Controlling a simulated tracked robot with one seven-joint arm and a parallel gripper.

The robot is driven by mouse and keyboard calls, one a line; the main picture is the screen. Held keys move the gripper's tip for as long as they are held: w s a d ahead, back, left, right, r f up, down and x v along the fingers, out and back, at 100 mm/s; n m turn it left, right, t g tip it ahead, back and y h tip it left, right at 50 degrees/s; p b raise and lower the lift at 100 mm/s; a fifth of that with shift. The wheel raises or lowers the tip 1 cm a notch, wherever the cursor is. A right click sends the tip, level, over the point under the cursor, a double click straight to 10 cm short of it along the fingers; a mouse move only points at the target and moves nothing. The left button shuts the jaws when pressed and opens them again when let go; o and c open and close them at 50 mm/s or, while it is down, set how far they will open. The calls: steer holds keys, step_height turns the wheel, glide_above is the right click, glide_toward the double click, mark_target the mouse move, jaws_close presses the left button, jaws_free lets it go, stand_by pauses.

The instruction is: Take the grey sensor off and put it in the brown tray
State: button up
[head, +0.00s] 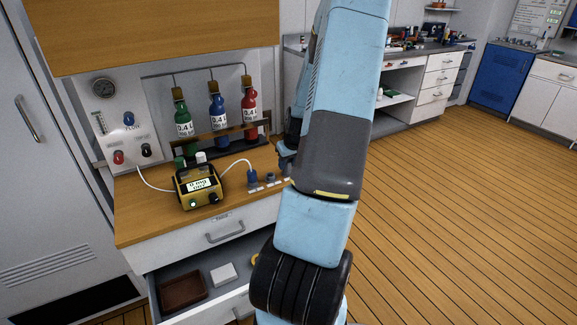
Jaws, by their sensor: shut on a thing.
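The brown tray (182,291) lies empty at the left of the open drawer below the bench top. My gripper (286,164) is at the bench's right end, partly hidden behind my own arm. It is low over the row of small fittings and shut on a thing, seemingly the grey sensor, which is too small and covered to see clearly. A short grey fitting (270,177) stands just left of my gripper. A blue plug (252,176) with a white cable stands further left.
A yellow meter (199,186) with cables stands on the wooden bench top (140,215). Green, blue and red bottles (217,108) stand behind it. A white box (223,274) lies in the drawer (205,301), right of the tray. A wooden cabinet (160,35) overhangs the bench.

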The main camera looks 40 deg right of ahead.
mark_target(288, 161)
steer(key=shift+r, duration=0.55)
steer(key=shift+w+v, duration=0.2)
steer(key=shift+v, duration=1)
steer(key=s+a+r, duration=0.1)
steer(key=s+r, duration=0.8)
steer(key=s, duration=0.4)
steer(key=shift+s+a+r, duration=0.15)
steer(key=shift+a+r, duration=0.1)
steer(key=shift+r, duration=0.05)
